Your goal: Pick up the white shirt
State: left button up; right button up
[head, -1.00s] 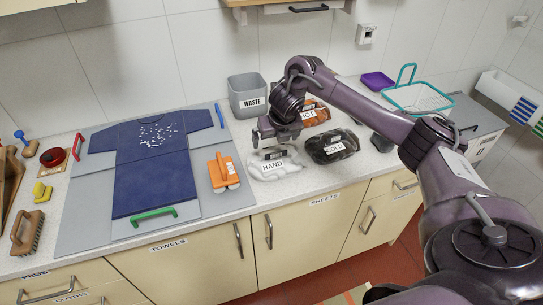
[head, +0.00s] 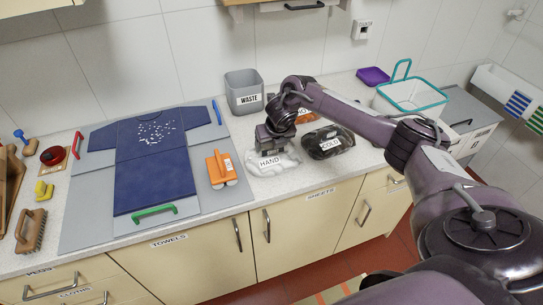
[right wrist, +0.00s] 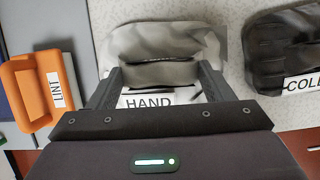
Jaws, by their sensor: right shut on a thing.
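The white shirt is a crumpled white-grey bundle (head: 289,164) with a HAND label, lying on the counter in the head view. In the right wrist view the bundle (right wrist: 165,42) sits between the fingers. My right gripper (head: 268,151) is down at the bundle, reaching from above. In the right wrist view my right gripper (right wrist: 157,78) is shut on the bundle, one finger at each side. The bundle still appears to rest on the counter. The gripper hides part of its far side in the head view. My left gripper is not in view.
A dark COLD bundle (head: 330,143) lies close to the right. A grey WASTE bin (head: 243,91) and a teal-rimmed basket (head: 411,96) stand behind.

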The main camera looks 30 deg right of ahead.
jog(key=c, duration=0.6)
jog(key=shift+r, duration=0.15)
jog(key=shift+w+r, duration=0.1)
jog(key=shift+r, duration=0.45)
notch_tip(320, 180, up, 19)
jog(key=p, duration=0.2)
jog(key=shift+f+p, duration=0.15)
jog(key=shift+p, duration=0.2)
jog(key=shift+f, duration=0.1)
